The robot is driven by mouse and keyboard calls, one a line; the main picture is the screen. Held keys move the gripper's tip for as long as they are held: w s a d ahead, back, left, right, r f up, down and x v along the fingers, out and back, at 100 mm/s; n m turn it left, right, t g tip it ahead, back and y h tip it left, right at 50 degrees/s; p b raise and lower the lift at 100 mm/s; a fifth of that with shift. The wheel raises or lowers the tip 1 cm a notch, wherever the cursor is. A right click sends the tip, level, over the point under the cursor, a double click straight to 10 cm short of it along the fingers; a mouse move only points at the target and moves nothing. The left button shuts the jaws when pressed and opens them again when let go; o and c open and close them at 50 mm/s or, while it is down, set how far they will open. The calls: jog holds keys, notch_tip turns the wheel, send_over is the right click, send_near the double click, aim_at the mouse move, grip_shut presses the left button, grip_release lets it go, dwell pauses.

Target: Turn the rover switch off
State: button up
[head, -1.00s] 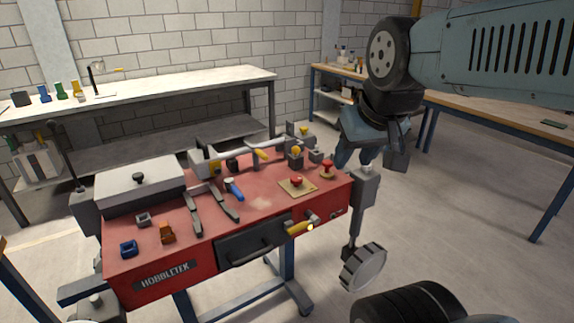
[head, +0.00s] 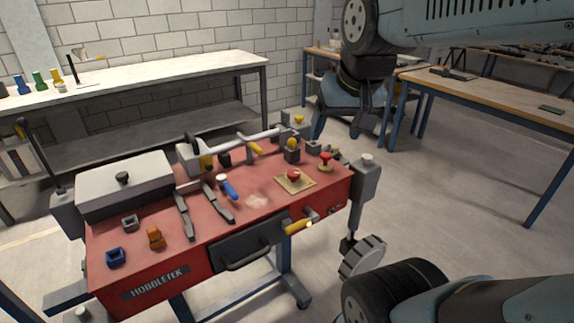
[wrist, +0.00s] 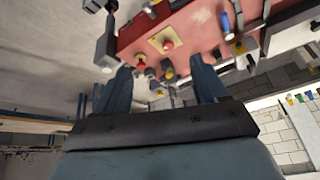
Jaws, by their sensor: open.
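A red button (head: 293,175) sits on a tan square plate on the red workbench (head: 150,268), near its right end. It also shows in the wrist view (wrist: 167,44). A second red knob (head: 325,158) stands on a small base behind it, to the right, and in the wrist view (wrist: 140,61) it lies close to the left finger. No label shows which control is the rover switch. My gripper (wrist: 165,78) is open and empty, with its fingers apart.
A yellow-handled lever (head: 297,227) projects from the bench front beside a drawer handle (head: 245,257). Tools and small blocks cover the bench top. A lidded box (head: 125,183) stands at its left. A grey post and wheel (head: 363,257) flank the right end. Open floor lies right.

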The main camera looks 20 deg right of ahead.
jog(key=w+f+m+g, duration=0.25)
jog(key=w+m, duration=0.35)
jog(key=w, duration=0.7)
jog(key=m+g, duration=0.3)
jog(key=m, duration=0.4)
send_over(293, 172)
notch_tip(293, 172, down, 11)
jog(key=shift+t, duration=0.25)
notch_tip(293, 172, down, 13)
jog(key=shift+f, duration=0.15)
jog(key=c, duration=1.1)
jog(key=shift+o, duration=0.2)
